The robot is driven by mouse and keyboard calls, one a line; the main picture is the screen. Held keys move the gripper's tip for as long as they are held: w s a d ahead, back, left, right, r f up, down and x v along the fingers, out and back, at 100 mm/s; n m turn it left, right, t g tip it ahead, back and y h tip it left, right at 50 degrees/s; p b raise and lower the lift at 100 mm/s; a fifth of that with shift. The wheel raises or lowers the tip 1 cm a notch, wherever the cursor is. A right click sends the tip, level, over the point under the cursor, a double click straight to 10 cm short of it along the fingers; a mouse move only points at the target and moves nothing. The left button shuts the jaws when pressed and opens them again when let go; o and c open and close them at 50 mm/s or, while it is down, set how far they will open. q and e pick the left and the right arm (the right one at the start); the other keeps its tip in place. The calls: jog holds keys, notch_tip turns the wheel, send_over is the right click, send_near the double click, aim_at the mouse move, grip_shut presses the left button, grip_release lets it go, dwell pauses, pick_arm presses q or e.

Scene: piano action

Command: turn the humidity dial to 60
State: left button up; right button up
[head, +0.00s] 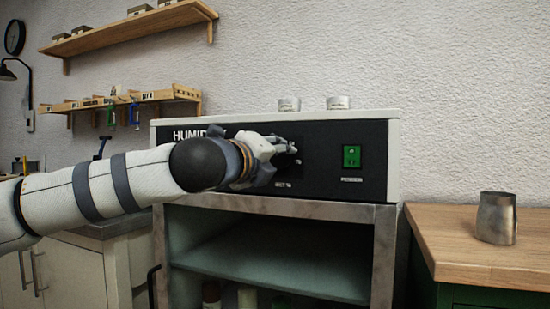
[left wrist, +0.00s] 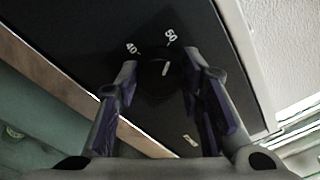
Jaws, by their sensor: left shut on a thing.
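The humidity dial (left wrist: 158,72) is a dark round knob with a short white pointer line, on the black front panel (head: 318,180) of the humidity cabinet. In the left wrist view, printed marks reading 40 and what looks like 50 show beyond it, and the pointer line aims roughly toward the 50 mark. My left gripper (left wrist: 160,78) is shut on the dial, with one finger on each side. In the head view the same gripper (head: 286,150) reaches the panel from the left and mostly hides the dial. My right gripper is not in view.
A green switch (head: 351,156) sits on the panel right of the dial. A metal cup (head: 496,218) stands on the wooden bench (head: 450,243) at the right. Wall shelves (head: 140,32) hang at the upper left.

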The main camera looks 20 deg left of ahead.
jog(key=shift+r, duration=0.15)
pick_arm(q)
jog(key=shift+d+r+m+g+y+p, duration=0.15)
jog(key=shift+m+p, duration=1.25)
jog(key=shift+m, duration=0.75)
jog(key=shift+r+m+g+y+p, duration=0.1)
jog(key=shift+m+p, duration=1.3)
jog(key=shift+m, duration=0.8)
jog(key=shift+d+r+m+g+y+p, duration=0.15)
jog(key=shift+m+p, duration=1.25)
jog(key=shift+m, duration=0.75)
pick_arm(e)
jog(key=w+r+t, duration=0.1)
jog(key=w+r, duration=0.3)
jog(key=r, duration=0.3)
pick_arm(q)
jog(key=shift+f, duration=0.2)
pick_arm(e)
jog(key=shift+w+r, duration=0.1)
pick_arm(q)
jog(key=o, duration=1.2)
jog(key=shift+c, duration=0.2)
